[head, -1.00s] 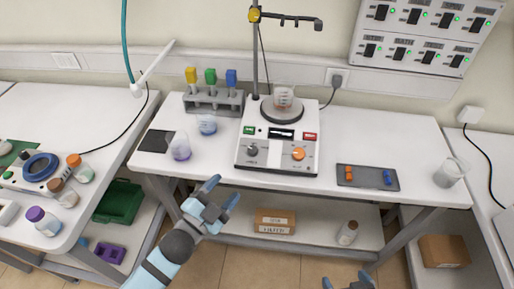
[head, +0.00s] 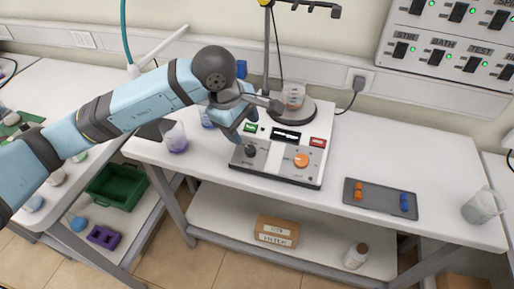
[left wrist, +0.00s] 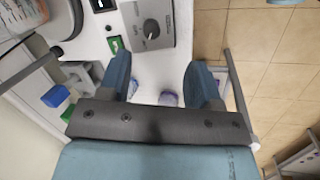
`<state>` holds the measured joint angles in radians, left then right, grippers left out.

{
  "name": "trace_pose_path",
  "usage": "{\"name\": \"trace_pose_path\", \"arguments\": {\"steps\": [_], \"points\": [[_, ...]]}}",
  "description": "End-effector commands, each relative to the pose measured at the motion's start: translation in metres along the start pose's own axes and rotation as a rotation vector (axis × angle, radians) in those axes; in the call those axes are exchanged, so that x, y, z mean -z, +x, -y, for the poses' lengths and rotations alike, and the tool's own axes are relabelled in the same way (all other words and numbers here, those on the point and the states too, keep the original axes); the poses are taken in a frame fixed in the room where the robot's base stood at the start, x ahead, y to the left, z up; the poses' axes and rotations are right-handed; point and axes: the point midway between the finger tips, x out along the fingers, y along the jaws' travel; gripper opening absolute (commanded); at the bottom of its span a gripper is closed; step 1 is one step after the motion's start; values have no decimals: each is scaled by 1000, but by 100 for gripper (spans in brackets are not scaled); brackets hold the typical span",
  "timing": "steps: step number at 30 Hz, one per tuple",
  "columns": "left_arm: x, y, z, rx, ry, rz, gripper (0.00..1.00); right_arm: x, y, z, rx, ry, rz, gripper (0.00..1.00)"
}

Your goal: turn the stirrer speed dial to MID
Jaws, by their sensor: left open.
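The white hotplate stirrer (head: 280,178) stands on the bench in the head view, with a clear beaker (head: 294,96) on its round plate. Its grey front panel carries a black dial (head: 250,151) on the left and an orange dial (head: 301,160) on the right. My left gripper (head: 240,122) is over the stirrer's left side, close to the black dial. In the left wrist view, the black dial (left wrist: 151,28) lies ahead of the open, empty left fingers (left wrist: 160,72), apart from them. The dial markings are too small to read. My right gripper is not in view.
A purple-tinted flask (head: 175,138) stands left of the stirrer. A dark tray (head: 381,199) with orange and blue pieces and a clear beaker (head: 483,206) are to the right. A stand pole rises behind the stirrer. The bench front between stirrer and tray is clear.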

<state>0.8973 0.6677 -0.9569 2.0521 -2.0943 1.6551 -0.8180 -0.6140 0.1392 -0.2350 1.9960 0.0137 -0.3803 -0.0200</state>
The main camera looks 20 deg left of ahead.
Motion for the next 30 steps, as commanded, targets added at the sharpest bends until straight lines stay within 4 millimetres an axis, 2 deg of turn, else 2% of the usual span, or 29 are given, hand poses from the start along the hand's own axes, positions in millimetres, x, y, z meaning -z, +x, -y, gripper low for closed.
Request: {"name": "trace_pose_path", "arguments": {"steps": [3,8,21,24,30], "points": [[16,-7,-5,-16,21,-92,58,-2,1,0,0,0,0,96],[19,5,-6,-14,24,-105,58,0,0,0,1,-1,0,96],[28,94,-7,-13,20,-101,58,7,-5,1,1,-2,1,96],[29,109,-7,-13,21,-101,58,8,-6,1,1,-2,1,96],[31,126,-8,-15,21,-101,58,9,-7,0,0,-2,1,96]]}}
